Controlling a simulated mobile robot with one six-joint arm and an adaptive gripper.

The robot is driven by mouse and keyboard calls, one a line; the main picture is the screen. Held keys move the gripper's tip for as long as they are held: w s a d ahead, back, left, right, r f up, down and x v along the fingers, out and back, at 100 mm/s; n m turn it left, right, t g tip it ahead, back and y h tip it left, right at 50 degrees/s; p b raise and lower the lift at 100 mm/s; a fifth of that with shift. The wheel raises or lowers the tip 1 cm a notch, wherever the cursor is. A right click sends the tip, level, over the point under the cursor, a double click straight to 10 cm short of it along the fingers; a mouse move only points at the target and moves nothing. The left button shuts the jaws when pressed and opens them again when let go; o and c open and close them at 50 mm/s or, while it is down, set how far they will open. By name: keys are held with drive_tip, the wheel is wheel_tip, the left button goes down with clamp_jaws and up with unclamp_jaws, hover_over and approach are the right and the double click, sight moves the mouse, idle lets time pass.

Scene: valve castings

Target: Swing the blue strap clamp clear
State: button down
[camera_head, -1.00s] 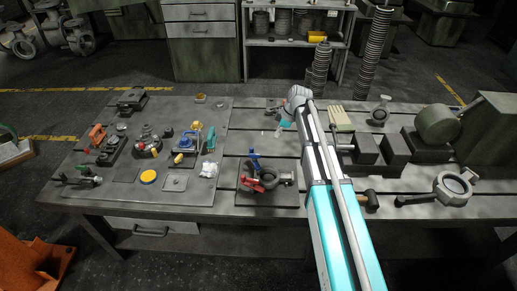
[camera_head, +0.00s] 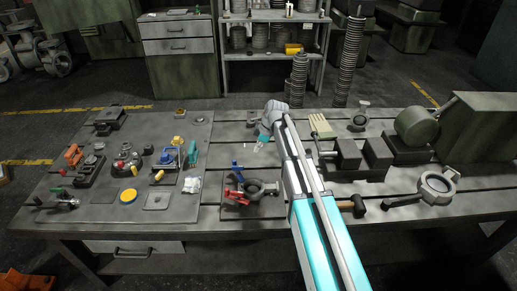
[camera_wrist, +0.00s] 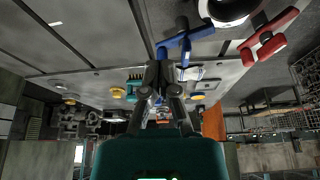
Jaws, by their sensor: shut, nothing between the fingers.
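The blue strap clamp (camera_head: 238,168) is on the left of a dark fixture plate, beside a grey ring-shaped valve casting (camera_head: 264,190). In the wrist view the blue clamp (camera_wrist: 186,38) shows as a bar just past my fingers, by the casting (camera_wrist: 228,8). A red clamp (camera_head: 235,197) sits at the front of the same plate and shows in the wrist view (camera_wrist: 268,38). My gripper (camera_head: 262,140) is shut and empty, above the table behind the fixture. In the wrist view its fingertips (camera_wrist: 162,62) appear close to the blue bar; I cannot tell whether they touch.
Left of the fixture is a plate with several small clamps, a yellow disc (camera_head: 128,195) and a white crumpled cloth (camera_head: 192,185). Right of my arm are dark blocks (camera_head: 348,153), a hammer (camera_head: 358,206) and a grey ring casting (camera_head: 437,186). Some slotted tabletop behind my gripper is bare.

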drive_tip(key=shift+b+x, duration=3.2)
drive_tip(key=shift+x, duration=0.45)
drive_tip(key=shift+w+a, duration=0.2)
drive_tip(key=shift+a, duration=1.75)
